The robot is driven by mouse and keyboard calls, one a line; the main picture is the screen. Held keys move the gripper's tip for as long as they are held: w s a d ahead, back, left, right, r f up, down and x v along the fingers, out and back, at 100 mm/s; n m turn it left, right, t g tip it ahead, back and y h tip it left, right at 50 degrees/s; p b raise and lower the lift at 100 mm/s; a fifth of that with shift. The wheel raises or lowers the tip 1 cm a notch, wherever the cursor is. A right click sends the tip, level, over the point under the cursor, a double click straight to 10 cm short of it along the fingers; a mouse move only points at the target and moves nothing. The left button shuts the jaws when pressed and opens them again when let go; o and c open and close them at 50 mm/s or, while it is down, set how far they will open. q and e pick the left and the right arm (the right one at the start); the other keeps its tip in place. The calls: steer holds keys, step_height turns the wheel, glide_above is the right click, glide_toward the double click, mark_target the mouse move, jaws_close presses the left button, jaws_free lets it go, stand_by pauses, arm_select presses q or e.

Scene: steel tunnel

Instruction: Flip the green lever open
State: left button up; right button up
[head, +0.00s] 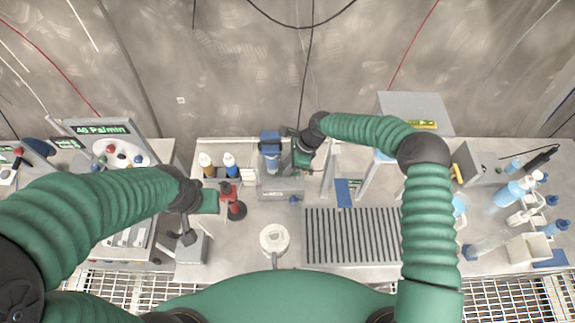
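My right gripper (303,146), dark and small in the head view, is at the end of the green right arm, which reaches over the back of the bench. It is at the right side of a grey device with a blue top (270,140). A small green part (302,158), which may be the green lever, shows just below the gripper. I cannot tell whether they touch, and the fingers are too small to read. My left gripper (187,218) hangs at the end of the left arm, above a small grey box (191,249). Its opening is unclear.
Several bottles (218,163) stand left of the device, with a red and black item (235,208) in front. A white round container (274,238) stands front centre. A slotted grate (352,235) lies to the right. Bottles and beakers (520,195) crowd the far right.

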steer(key=p+v, duration=0.2)
steer(key=v, duration=0.3)
steer(key=shift+s+a+r+p, duration=0.1)
steer(key=shift+s+p, duration=0.1)
steer(key=shift+p, duration=0.1)
steer(key=shift+w+d+r+p, duration=0.1)
steer(key=shift+d+r+p, duration=0.3)
steer(key=shift+r+p, duration=0.2)
steer(key=p+v, duration=0.8)
steer(key=v, duration=0.3)
steer(key=shift+r, duration=0.35)
steer(key=shift+d, duration=0.15)
steer(key=b+v, duration=0.6)
steer(key=v, duration=1)
steer(key=shift+d+r, duration=0.2)
steer(key=shift+r, duration=0.1)
